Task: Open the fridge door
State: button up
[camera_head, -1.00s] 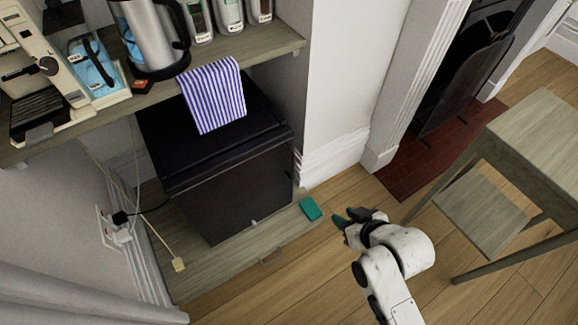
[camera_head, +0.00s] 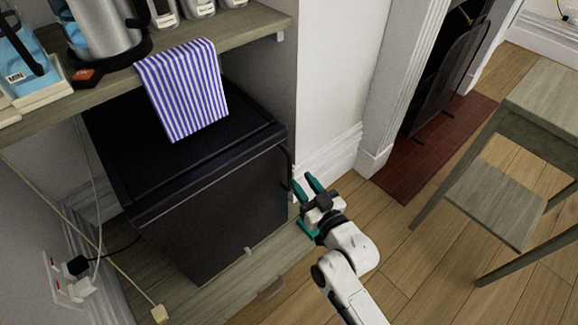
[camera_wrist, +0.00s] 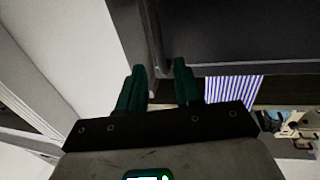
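The black fridge (camera_head: 215,215) stands under the shelf, its front door shut flush with the body. A thin dark handle (camera_head: 289,170) runs along the door's right edge. My gripper (camera_head: 302,180) has green fingers, held apart, beside that right edge. In the wrist view, my gripper (camera_wrist: 157,75) shows its two fingers spread, with the dark edge of the fridge (camera_wrist: 235,35) just beyond them. A narrow dark bar, seemingly the handle, appears between the fingertips; I cannot tell whether they touch it.
A striped towel (camera_head: 185,90) hangs from the wooden shelf (camera_head: 255,38) above the fridge. A wooden stool (camera_head: 490,205) stands at right. White wall (camera_head: 340,80) and skirting are close to the gripper. Floor between is clear.

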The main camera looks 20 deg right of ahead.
aim_at(291, 167)
jog(key=w, duration=0.2)
jog(key=w+b, duration=0.1)
jog(key=w, duration=0.2)
jog(key=w+a, duration=0.1)
jog(key=w, duration=0.1)
jog(key=shift+w+b, duration=0.25)
jog(key=shift+b, duration=0.15)
grip_shut()
